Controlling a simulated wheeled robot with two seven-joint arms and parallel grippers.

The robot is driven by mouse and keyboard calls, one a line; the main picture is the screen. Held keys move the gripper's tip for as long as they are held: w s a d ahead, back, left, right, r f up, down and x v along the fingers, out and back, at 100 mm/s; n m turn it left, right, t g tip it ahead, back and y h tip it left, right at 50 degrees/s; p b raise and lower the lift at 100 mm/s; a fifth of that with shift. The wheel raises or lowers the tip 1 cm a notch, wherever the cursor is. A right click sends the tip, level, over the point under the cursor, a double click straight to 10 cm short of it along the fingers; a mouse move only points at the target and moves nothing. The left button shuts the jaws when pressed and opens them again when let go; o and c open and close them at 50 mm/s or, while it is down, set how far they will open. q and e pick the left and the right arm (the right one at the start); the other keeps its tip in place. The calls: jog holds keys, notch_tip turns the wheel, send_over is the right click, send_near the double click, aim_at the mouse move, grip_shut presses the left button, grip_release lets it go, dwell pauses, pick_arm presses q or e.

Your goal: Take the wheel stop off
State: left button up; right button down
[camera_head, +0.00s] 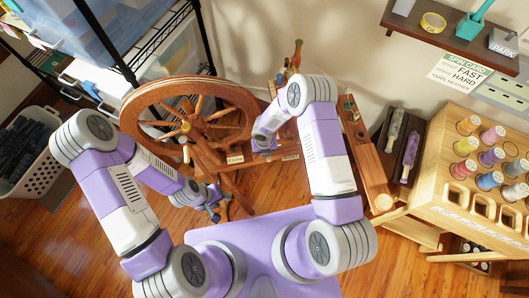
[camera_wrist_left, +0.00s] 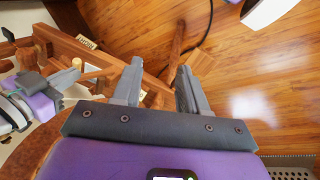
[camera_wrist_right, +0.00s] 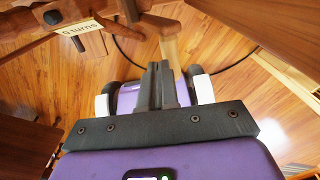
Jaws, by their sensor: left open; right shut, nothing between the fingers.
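The spinning wheel (camera_head: 190,110) stands behind my arms, its large brown spoked rim at the left and its bench to the right. I cannot tell which part is the wheel stop. A pale wooden piece (camera_wrist_right: 170,50) shows just beyond my right fingertips in the right wrist view; contact is unclear. My right gripper (camera_wrist_right: 160,68) is shut and empty, close to the wheel's frame; my forearm mostly hides it in the head view. My left gripper (camera_head: 215,208) is open and empty, low in front of the wheel. Its separated fingers show in the left wrist view (camera_wrist_left: 158,75).
A "0 turns" label (camera_wrist_right: 80,28) is on the frame. A wooden rack of coloured spools (camera_head: 480,170) stands at the right. A shelf (camera_head: 440,28) with a teal item and a PARK sign is above. A white basket (camera_head: 35,165) is at the left. Floor in front is partly clear.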

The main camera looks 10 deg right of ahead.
notch_tip(320, 180, up, 12)
jog(key=a+p, duration=0.1)
jog(key=p, duration=0.2)
jog(key=shift+p, duration=0.3)
jog(key=shift+f, duration=0.1)
dwell(0.4)
